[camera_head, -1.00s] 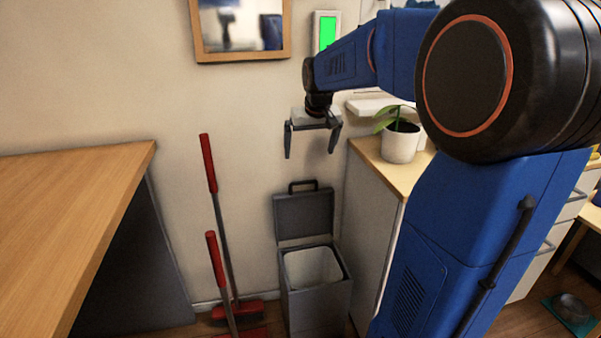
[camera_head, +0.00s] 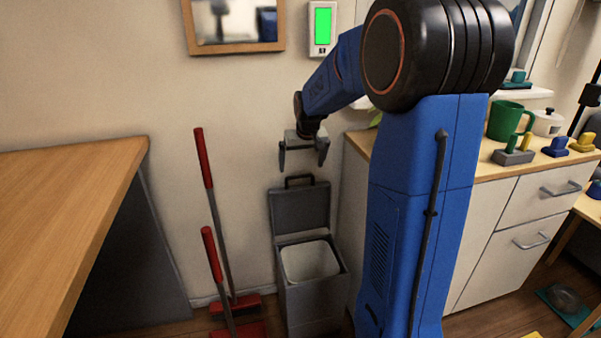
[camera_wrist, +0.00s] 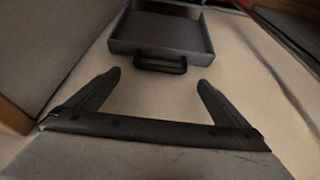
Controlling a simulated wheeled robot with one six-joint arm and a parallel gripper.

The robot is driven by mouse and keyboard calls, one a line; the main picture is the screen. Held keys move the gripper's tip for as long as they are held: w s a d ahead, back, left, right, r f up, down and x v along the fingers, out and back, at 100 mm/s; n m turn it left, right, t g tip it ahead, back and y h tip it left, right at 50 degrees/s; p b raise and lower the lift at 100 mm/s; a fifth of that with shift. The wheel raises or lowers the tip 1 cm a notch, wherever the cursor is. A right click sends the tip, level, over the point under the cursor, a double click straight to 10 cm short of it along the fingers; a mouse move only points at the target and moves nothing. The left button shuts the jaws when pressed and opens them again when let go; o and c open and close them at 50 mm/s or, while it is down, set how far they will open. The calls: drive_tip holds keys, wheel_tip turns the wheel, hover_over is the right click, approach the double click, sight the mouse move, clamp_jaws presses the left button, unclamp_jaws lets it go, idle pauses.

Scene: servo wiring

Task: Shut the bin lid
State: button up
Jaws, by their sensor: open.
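The grey bin (camera_head: 312,300) stands on the floor against the wall, with a pale liner inside its open top. Its lid (camera_head: 301,208) is raised upright at the back, with a dark handle (camera_head: 299,181) on its upper edge. My gripper (camera_head: 303,160) is open and empty, pointing down just above the handle and apart from it. In the wrist view the lid (camera_wrist: 165,32) and its handle (camera_wrist: 160,65) lie beyond and between the two open fingers (camera_wrist: 157,85).
Red-handled tools (camera_head: 212,225) lean on the wall left of the bin. A wooden table (camera_head: 70,200) is at the left. A white cabinet (camera_head: 352,200) stands close on the bin's right. A framed picture (camera_head: 235,22) hangs above.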

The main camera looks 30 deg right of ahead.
sight(300, 175)
drive_tip(key=shift+x, duration=2.55)
drive_tip(key=shift+c, duration=0.3)
drive_tip(key=c, duration=1.2)
drive_tip(key=shift+c, duration=0.2)
